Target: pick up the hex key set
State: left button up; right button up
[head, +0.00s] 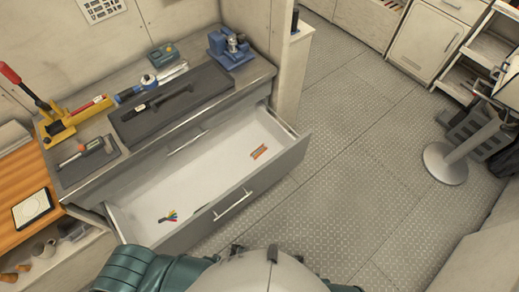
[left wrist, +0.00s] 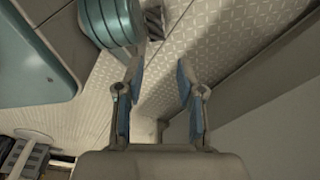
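An open drawer (head: 190,190) with a pale inside holds a small fanned bundle of coloured pieces (head: 168,217), which looks like the hex key set, lying flat near its left end. A small orange striped item (head: 259,152) lies apart from it toward the drawer's right end; I cannot tell what it is. My left gripper (left wrist: 160,75) is open and empty in the left wrist view, with the patterned floor and a plain grey surface beyond it. The left wrist view shows neither drawer item. Neither gripper shows in the head view.
Above the drawer, the worktop holds a dark tray with a black tool (head: 172,98), a blue vise-like device (head: 230,48), a yellow tool with a red handle (head: 60,122) and a hammer-like tool (head: 85,150). A post on a round base (head: 445,165) stands right. Floor between is clear.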

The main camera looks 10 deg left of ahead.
aim_at(258, 151)
jog(key=i+l+u, duration=0.15)
jog(key=l, duration=0.2)
jog(key=i+l+u, duration=0.2)
jog(key=l, duration=0.15)
jog(key=i+l+u, duration=0.15)
jog(key=l, duration=0.25)
